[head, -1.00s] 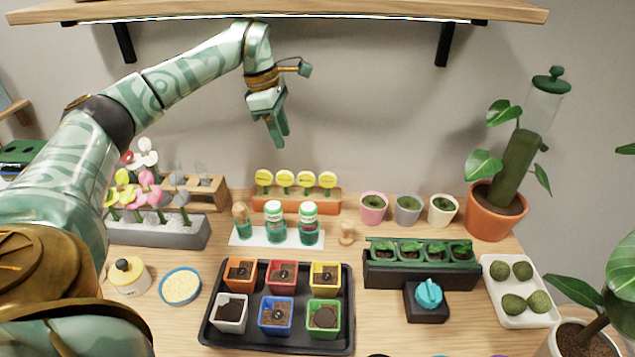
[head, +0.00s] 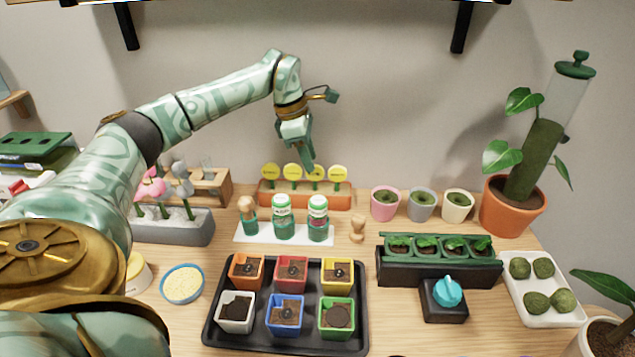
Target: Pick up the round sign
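Several round yellow signs on green stems stand upright in a row in an orange holder (head: 300,196) against the back wall. They include a far-left sign (head: 270,171), a sign beside it (head: 292,171) and a far-right sign (head: 338,173). The third sign (head: 315,178) is partly hidden behind the fingertips of my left gripper (head: 311,165). The gripper points down from above, and I cannot tell whether it touches a sign. Its fingers show nearly edge-on, so their opening is unclear. My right gripper is not in view.
In front of the holder, a white mat (head: 250,238) bears green-and-white bottles. A black tray (head: 262,335) of coloured pots lies nearer. Small pots stand right of the signs, and a grey flower planter (head: 185,232) stands left. A shelf edge crosses the top.

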